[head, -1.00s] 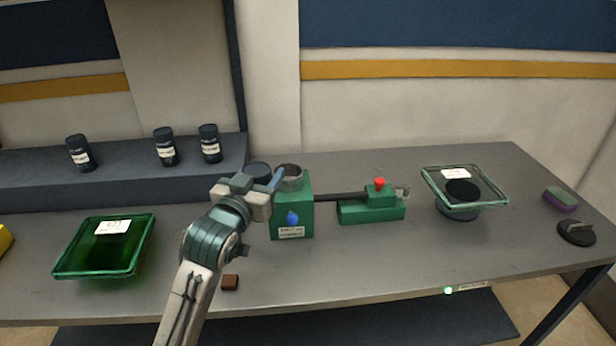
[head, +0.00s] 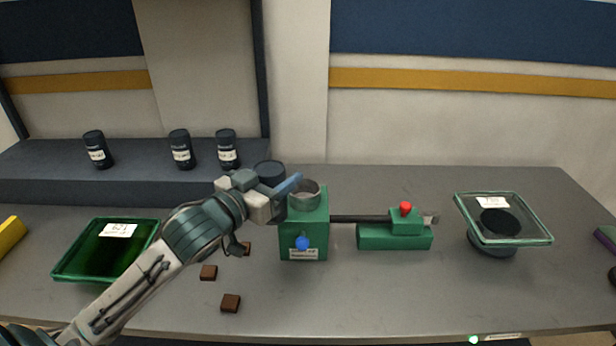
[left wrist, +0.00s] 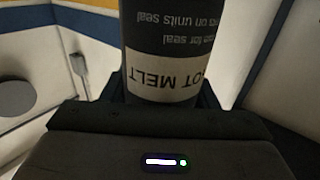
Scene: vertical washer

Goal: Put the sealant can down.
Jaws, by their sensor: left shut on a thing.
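My left gripper (head: 276,190) is shut on a dark can with a white label. The can's dark top (head: 269,171) shows just behind the gripper in the head view. In the left wrist view the can (left wrist: 170,40) stands between the fingers, and its label reads "OT MELT" upside down in the picture. The gripper is beside the left edge of a green box (head: 303,228) with a grey ring (head: 305,190) on top. Whether the can's base touches anything is hidden. My right gripper is not in view.
Several dark cans (head: 181,149) stand on the raised grey shelf (head: 60,165) at the back left. A green glass tray (head: 100,262) is at left. Brown blocks (head: 231,303) lie in front. A green rod fixture (head: 394,237) and a glass plate on a round stand (head: 503,220) are at right.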

